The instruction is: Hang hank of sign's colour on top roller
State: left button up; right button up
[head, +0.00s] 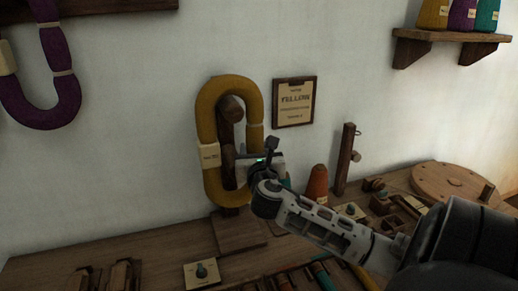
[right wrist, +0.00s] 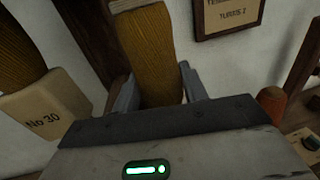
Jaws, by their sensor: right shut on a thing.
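A yellow hank (head: 208,105), a long loop with a pale tag, is upright in front of a wooden stand (head: 226,140). The stand's top roller (head: 231,107) shows inside the upper bend of the loop; I cannot tell whether the yarn rests on it. My right gripper (head: 262,163) is shut on the right-hand strand of the hank. In the right wrist view the yellow strand (right wrist: 150,55) lies between its two fingers, and the tag (right wrist: 45,115) reads "No 30". The framed sign (head: 295,102) on the wall reads "YELLOW". My left gripper is out of view.
A purple hank (head: 57,50) hangs at upper left. A wall shelf (head: 450,37) holds several coloured cones. On the bench, an orange-brown cone (head: 317,183), a wooden post (head: 345,160) and a round wooden disc (head: 450,182) stand right of the hank.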

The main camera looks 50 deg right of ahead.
jog(key=shift+w+d+r, duration=0.2)
jog(key=shift+d+r, duration=0.1)
jog(key=shift+d, duration=0.2)
jog(key=o, duration=1)
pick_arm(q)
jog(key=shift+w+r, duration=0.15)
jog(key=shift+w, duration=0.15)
pick_arm(e)
jog(key=shift+s+a+f, duration=0.1)
jog(key=shift+a+f, duration=0.05)
jog(key=shift+a, duration=0.05)
jog(key=shift+o, duration=0.7)
jog(key=a, duration=0.1)
jog(key=s+a+f, duration=0.1)
jog(key=s+a, duration=0.1)
jog(key=shift+f, duration=0.3)
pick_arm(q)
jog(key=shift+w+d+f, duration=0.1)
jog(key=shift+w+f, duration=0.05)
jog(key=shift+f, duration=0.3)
pick_arm(e)
jog(key=r+v, duration=0.1)
jog(key=v, duration=1.2)
jog(key=shift+s+d+r, duration=0.15)
jog(key=shift+s+d, duration=0.05)
